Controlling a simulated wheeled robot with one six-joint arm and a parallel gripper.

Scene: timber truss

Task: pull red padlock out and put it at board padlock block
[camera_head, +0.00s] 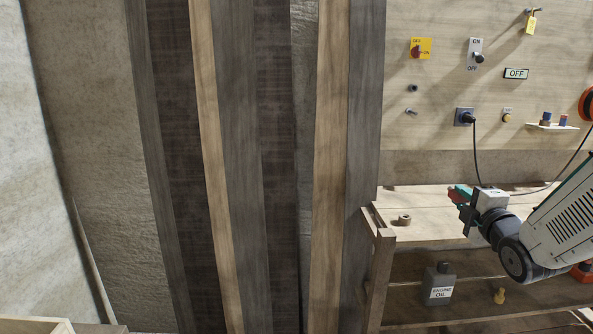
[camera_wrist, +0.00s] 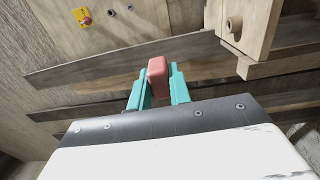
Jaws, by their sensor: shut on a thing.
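My gripper (camera_head: 460,194) is shut on the red padlock. In the wrist view its teal fingers (camera_wrist: 158,92) press on both sides of the padlock's red body (camera_wrist: 158,72). No shackle can be made out. In the head view the gripper is at the workbench's left part, in front of the lower board, with only a little red showing at its tip. The wooden board (camera_head: 440,115) stands behind the bench and carries switches and small fittings. I cannot tell which fitting is the padlock block.
The workbench (camera_head: 430,229) holds a round nut (camera_head: 404,220). An engine oil bottle (camera_head: 439,285) stands on its lower shelf. The board has a yellow-and-red switch (camera_head: 421,49), a plug with a hanging cable (camera_head: 466,117) and a small shelf (camera_head: 552,126). Tall timbers (camera_head: 330,150) stand left of the bench.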

